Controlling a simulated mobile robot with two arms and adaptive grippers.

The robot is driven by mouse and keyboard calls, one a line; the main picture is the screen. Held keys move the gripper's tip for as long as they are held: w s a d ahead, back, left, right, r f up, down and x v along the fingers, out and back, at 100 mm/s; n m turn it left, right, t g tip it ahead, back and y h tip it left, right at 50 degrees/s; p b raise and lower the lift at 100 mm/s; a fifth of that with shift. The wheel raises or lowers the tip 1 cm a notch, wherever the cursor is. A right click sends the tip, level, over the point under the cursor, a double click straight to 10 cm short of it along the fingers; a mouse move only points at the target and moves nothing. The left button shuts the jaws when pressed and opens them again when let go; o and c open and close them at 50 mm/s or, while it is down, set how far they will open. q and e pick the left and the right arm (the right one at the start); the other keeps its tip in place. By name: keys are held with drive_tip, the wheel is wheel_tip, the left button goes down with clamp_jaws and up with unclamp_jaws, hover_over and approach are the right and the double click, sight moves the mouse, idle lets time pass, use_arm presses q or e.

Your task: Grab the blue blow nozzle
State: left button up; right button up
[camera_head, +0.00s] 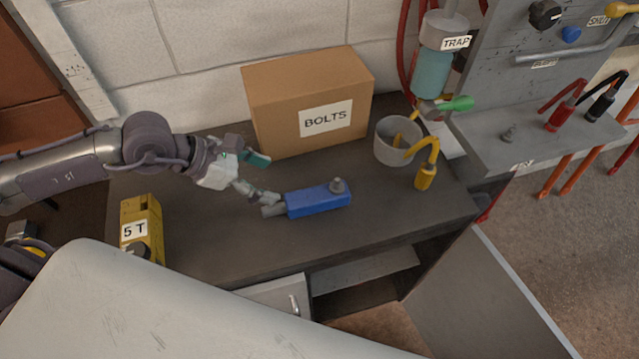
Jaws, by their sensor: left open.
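A blue block-shaped tool (318,199) lies on the dark bench top, with a grey stub at its left end and a grey round fitting on top near its right end. It is the largest blue thing here; I cannot tell for sure that it is the blow nozzle. My left gripper (264,178) reaches in from the left, open and empty. Its fingers are just left of and above the tool's grey end in the picture; the lower finger appears close to that end, and I cannot tell if they touch. My right gripper is not in view.
A BOLTS carton (283,113) stands behind. A grey cup (386,153) and yellow hooked tool (425,178) are to the right, a yellow 5 T block (152,220) to the left. A small blue piece (571,34) is on the panel. Bench (215,262) is clear in front.

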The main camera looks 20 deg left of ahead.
sight(312, 195)
use_arm(q)
drive_tip(key=shift+d+f, duration=0.25)
drive_tip(key=shift+d, duration=0.2)
drive_tip(key=x, duration=0.2)
drive_tip(key=p+x, duration=0.1)
drive_tip(key=shift+s+d+f, duration=0.1)
drive_tip(key=shift+d+f, duration=0.2)
drive_tip(key=shift+d, duration=0.15)
drive_tip(key=p+x, duration=0.1)
drive_tip(key=x, duration=0.3)
drive_tip(key=shift+d+p, duration=0.1)
drive_tip(key=shift+p, duration=0.3)
drive_tip(key=x, duration=0.3)
drive_tip(key=shift+w+d+f+p, duration=0.2)
drive_tip(key=shift+w+f+p, duration=0.1)
drive_tip(key=shift+p, duration=0.1)
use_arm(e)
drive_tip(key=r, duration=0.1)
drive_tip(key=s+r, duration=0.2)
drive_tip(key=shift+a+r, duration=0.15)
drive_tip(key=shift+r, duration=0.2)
use_arm(q)
drive_tip(key=shift+a, duration=0.1)
drive_tip(key=shift+c, duration=1.2)
drive_tip(key=c, duration=1)
drive_tip(key=shift+r, duration=0.1)
clamp_jaws()
